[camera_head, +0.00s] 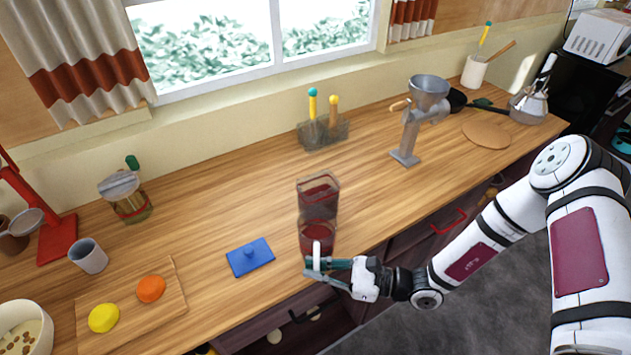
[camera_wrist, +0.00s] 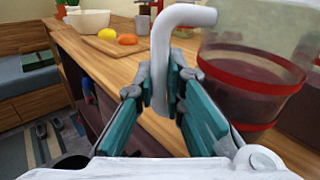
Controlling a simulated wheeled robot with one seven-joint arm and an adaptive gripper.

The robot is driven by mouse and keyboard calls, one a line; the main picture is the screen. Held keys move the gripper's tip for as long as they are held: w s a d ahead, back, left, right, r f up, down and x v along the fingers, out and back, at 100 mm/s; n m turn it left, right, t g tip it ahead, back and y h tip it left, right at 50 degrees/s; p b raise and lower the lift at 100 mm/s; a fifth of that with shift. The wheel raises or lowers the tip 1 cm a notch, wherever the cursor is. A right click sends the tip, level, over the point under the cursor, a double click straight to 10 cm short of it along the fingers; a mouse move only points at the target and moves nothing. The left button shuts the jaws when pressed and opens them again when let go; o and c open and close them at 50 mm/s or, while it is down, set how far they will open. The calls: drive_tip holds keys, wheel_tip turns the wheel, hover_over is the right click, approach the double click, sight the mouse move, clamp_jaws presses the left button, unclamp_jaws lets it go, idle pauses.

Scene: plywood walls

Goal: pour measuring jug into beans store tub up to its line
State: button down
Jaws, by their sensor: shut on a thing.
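The measuring jug (camera_head: 312,238) is clear, holds dark red contents and has a white handle (camera_wrist: 180,18). My gripper (camera_head: 319,265) is shut on this handle, with a teal finger on each side of it in the wrist view (camera_wrist: 162,100). The jug body (camera_wrist: 228,88) fills the right of that view and looks roughly upright. The beans store tub (camera_head: 318,188) is a clear box just behind the jug, with dark red beans inside. The jug hides its lower front. I cannot make out its fill line, or whether the jug touches the counter.
A board (camera_head: 140,312) holds a yellow and an orange item. A grey mug (camera_head: 88,256) stands beyond it. A grinder (camera_head: 408,140) and a utensil holder (camera_head: 322,133) stand behind. Counter right of the tub is clear.

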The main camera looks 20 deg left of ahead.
sight(317, 248)
drive_tip(key=shift+r, duration=0.15)
drive_tip(key=shift+w+a+r+m, duration=0.1)
drive_tip(key=shift+w+r+m, duration=0.1)
drive_tip(key=shift+r+m, duration=0.4)
drive_tip(key=shift+w+r+m, duration=0.2)
drive_tip(key=shift+r+m, duration=0.3)
drive_tip(key=shift+r, duration=0.15)
drive_tip(key=shift+w+a+r+m+h, duration=0.1)
drive_tip(key=shift+w+r+m+h, duration=0.2)
drive_tip(key=shift+r+m, duration=0.25)
drive_tip(key=shift+w+a+r+m+h, duration=0.1)
drive_tip(key=shift+w+r+m+h, duration=0.2)
drive_tip(key=shift+r, duration=0.35)
drive_tip(key=shift+w+a+r+m, duration=0.1)
drive_tip(key=shift+w+r+m, duration=0.25)
drive_tip(key=shift+r, duration=0.1)
drive_tip(key=shift+w+a+r+m, duration=0.1)
drive_tip(key=shift+w+r+m, duration=0.15)
drive_tip(key=shift+r, duration=0.2)
drive_tip(key=w+r+m+g, duration=0.1)
drive_tip(key=w+r+m, duration=0.2)
drive_tip(key=r+m, duration=0.1)
drive_tip(key=shift+a+r+h+b, duration=0.3)
drive_tip(key=shift+a+r, duration=0.1)
drive_tip(key=shift+r, duration=0.2)
